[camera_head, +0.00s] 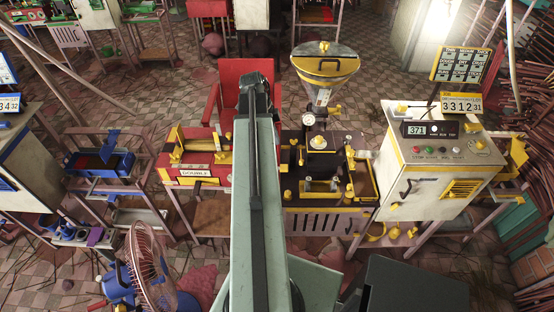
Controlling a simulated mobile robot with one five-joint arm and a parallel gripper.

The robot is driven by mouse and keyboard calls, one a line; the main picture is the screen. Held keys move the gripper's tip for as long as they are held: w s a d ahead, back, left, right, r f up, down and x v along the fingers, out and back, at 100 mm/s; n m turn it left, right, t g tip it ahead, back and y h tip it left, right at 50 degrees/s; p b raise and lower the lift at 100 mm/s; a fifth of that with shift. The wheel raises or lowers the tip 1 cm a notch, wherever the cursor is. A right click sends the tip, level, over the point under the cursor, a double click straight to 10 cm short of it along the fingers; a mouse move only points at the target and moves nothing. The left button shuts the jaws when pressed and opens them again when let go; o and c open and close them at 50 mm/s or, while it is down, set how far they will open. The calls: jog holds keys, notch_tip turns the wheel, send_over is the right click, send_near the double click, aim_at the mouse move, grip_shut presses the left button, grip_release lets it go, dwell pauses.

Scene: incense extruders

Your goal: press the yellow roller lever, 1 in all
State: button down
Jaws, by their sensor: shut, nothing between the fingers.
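A dark extruder (312,222) with several yellow parts stands right of my arm, under a yellow-rimmed hopper (326,66). Small yellow parts show on it, among them a yellow fitting (350,153) at its right and a yellow knob (287,195) at its front left. I cannot tell which of them is the roller lever. My gripper (257,80) is at the far end of my arm, in front of a red chair. It is shut and empty, apart from the extruder's yellow parts in the picture. Its fingertips are too small to make out clearly. My arm hides the extruder's left edge.
A red and yellow box (197,172) labelled "DOUBLE" stands left of my arm. A cream control cabinet (425,180) with a display and buttons stands at the right. A pink fan (150,265) is at the lower left. The red chair (230,85) is behind my arm.

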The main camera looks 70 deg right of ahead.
jog(key=shift+w+f, duration=0.1)
jog(key=b, duration=1.4)
send_near(284, 167)
jog(key=x, duration=0.6)
jog(key=shift+f, duration=0.35)
jog(key=shift+r, duration=0.1)
